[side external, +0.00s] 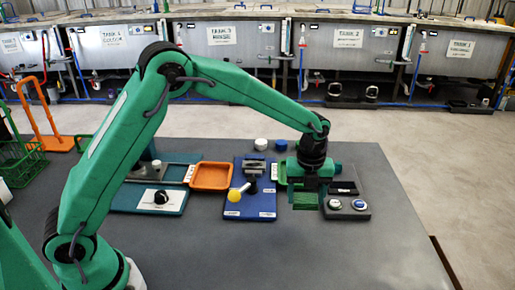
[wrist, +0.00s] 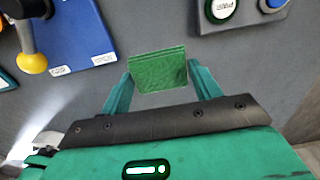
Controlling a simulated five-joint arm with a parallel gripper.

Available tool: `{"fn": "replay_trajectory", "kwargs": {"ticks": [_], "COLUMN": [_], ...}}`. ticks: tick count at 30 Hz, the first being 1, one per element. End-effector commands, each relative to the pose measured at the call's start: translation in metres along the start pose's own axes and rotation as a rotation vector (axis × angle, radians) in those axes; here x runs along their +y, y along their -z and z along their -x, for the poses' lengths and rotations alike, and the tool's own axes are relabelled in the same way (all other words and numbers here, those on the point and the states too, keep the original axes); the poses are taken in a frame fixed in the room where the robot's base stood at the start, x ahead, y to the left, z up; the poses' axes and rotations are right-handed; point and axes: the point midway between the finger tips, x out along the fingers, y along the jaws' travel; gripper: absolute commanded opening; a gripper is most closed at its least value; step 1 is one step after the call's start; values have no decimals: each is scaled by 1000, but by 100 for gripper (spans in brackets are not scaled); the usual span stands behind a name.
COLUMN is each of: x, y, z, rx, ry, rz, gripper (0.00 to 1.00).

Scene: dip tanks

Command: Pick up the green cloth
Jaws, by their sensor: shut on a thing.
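The green cloth (wrist: 160,71) is a small folded square with visible layers along its upper edge in the wrist view. It sits between the two green fingers of my gripper (wrist: 162,78), which is shut on it. In the side external view the green cloth (side external: 305,201) is below my gripper (side external: 306,188), at the grey table's surface. I cannot tell whether it touches the table or is slightly above it.
A blue panel (side external: 238,210) with a yellow-knobbed lever stands left of the cloth. A dark box with two buttons (side external: 346,206) is close on the right. An orange tray (side external: 211,176) lies further left. The table front (side external: 310,260) is clear.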

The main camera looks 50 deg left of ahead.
Motion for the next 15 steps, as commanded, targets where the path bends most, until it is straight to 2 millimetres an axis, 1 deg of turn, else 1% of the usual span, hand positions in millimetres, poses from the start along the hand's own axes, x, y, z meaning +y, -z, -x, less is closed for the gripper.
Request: {"fn": "replay_trajectory", "kwargs": {"ticks": [1, 6, 10, 15], "x": [-1, -3, -4, -4], "y": [10, 37, 52, 62], "z": [7, 22, 31, 37], "rx": [-1, 0, 0, 0], "ry": [2, 1, 1, 0], "rz": [-4, -3, -2, -1], "gripper": [41, 41, 41, 41]}}
